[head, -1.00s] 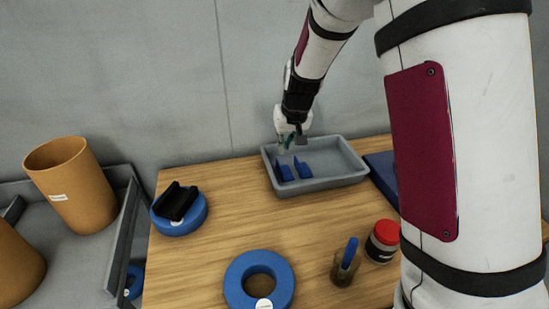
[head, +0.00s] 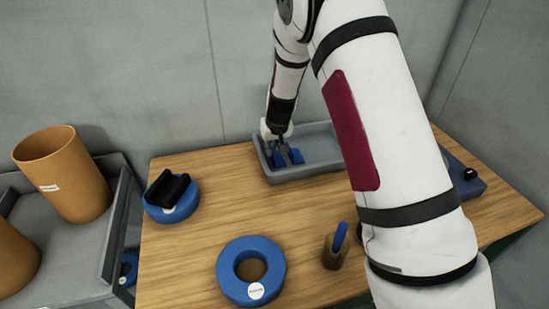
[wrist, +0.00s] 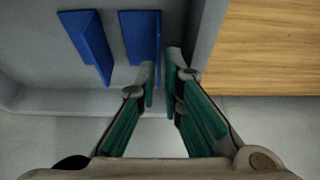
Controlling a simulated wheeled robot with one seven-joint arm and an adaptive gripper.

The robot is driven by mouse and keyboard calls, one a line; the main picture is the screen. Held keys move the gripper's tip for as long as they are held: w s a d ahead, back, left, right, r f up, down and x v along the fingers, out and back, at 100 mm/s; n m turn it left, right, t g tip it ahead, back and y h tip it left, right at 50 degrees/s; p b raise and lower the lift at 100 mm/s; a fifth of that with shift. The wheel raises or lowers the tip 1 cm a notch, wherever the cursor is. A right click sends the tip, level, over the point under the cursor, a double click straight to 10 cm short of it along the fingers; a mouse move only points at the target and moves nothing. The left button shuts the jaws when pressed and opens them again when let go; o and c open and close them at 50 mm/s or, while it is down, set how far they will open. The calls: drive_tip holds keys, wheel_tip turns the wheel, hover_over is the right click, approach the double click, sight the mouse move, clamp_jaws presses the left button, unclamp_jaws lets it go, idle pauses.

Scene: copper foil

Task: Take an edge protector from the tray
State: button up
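Two blue edge protectors lie in the grey tray (head: 318,170) at the back of the table. In the head view, one protector (head: 278,160) is left of the other (head: 296,156). The wrist view shows a tilted left protector (wrist: 88,45) and a straighter right protector (wrist: 140,35). My gripper (head: 275,141) points down over the tray's left part. The left fingertip overlaps the right protector's edge in the picture. I cannot tell whether they touch.
A blue ring (head: 230,280) lies at the table's front. Another blue ring (head: 158,212) carries a black cradle (head: 167,190) at the left. Orange-brown cylinders stand on the grey rack at far left. Bare wood lies between these.

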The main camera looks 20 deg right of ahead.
sight(277, 159)
drive_tip(key=x, duration=0.4)
drive_tip(key=shift+f, duration=0.1)
clamp_jaws()
